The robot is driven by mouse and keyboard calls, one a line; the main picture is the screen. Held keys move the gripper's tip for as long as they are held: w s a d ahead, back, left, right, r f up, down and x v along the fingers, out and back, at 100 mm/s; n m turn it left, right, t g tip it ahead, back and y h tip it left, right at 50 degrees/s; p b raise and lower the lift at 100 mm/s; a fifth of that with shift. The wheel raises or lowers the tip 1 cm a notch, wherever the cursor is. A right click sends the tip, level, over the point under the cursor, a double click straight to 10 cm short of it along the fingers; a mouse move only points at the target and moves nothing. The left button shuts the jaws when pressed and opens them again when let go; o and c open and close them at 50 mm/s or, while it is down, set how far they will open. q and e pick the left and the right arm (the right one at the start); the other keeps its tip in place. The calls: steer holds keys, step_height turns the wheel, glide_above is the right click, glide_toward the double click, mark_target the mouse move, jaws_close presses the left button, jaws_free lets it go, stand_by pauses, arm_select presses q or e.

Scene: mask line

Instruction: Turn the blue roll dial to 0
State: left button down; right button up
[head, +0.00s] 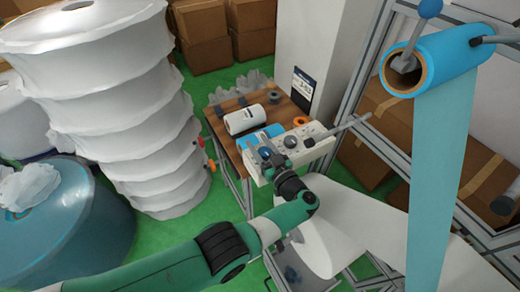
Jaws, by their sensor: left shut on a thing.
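A pale control box (312,137) stands at the front edge of a small wooden-topped table. A blue dial (265,152) shows on its left part, and a dark knob (290,142) sits to its right. My left gripper (268,156) reaches over the front of the box, with its dark fingers shut on the blue dial. The fingers and wrist hide part of the dial, and its marks are too small to read. My right gripper is not in view.
The table (228,148) also holds a white roll (245,119) and an orange ring (301,121). A large blue film roll (435,62) hangs on a metal frame at the upper right. Stacked white rolls (100,90) stand at the left. White film runs below the box.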

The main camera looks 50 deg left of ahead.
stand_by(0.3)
arm_select(q)
steer(key=shift+c, duration=1.6)
jaws_free()
steer(key=v, duration=1.1)
steer(key=shift+d, duration=0.3)
steer(key=shift+s, duration=0.15)
